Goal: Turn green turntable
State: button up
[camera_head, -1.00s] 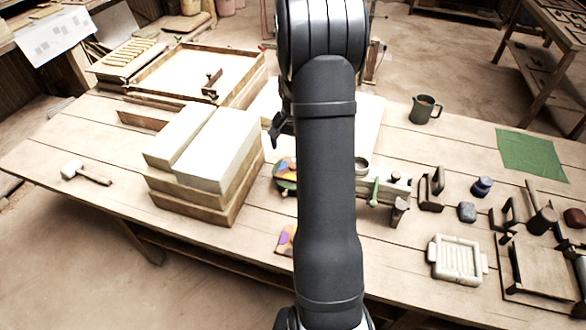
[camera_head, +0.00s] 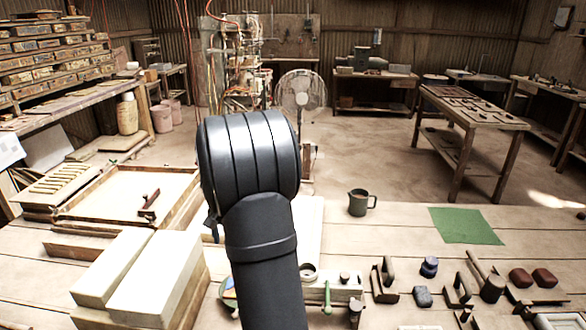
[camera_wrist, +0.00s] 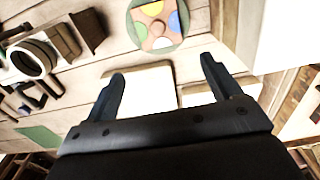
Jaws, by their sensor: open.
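The green turntable (camera_wrist: 132,20) is a round disc with coloured patches of yellow, blue, orange and white. It lies at the top of the wrist view, partly cut off by the frame edge. In the head view, only the left part of the turntable (camera_head: 230,303) shows beside my arm, which hides the rest. My gripper (camera_wrist: 163,70) is open and empty, its two fingers spread apart. The turntable lies beyond the fingertips, and I see no contact. In the head view, only a dark bit of the gripper shows left of the arm.
Pale stacked blocks (camera_head: 155,275) stand left of my arm. A green-handled fixture (camera_head: 340,290) stands close on the right. A mug (camera_head: 360,203), a green cloth (camera_head: 465,226) and several small tools lie farther right. The table around the mug is fairly clear.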

jog(key=c, duration=0.7)
jog(key=s+d, duration=0.1)
jog(key=s, duration=0.1)
jog(key=s+d+f+n+y, duration=0.1)
jog(key=s, duration=0.2)
jog(key=s+d+f+n+y, duration=0.1)
jog(key=s, duration=0.2)
jog(key=shift+s+d, duration=0.2)
jog(key=shift+d, duration=0.2)
jog(key=shift+c, duration=0.6)
jog(key=a+f, duration=0.1)
jog(key=f, duration=0.4)
jog(key=s+a+f, duration=0.1)
jog(key=f, duration=0.5)
jog(key=a+f, duration=0.1)
jog(key=f, duration=0.5)
jog(key=shift+s+f, duration=0.1)
jog(key=shift+s, duration=0.1)
grip_shut()
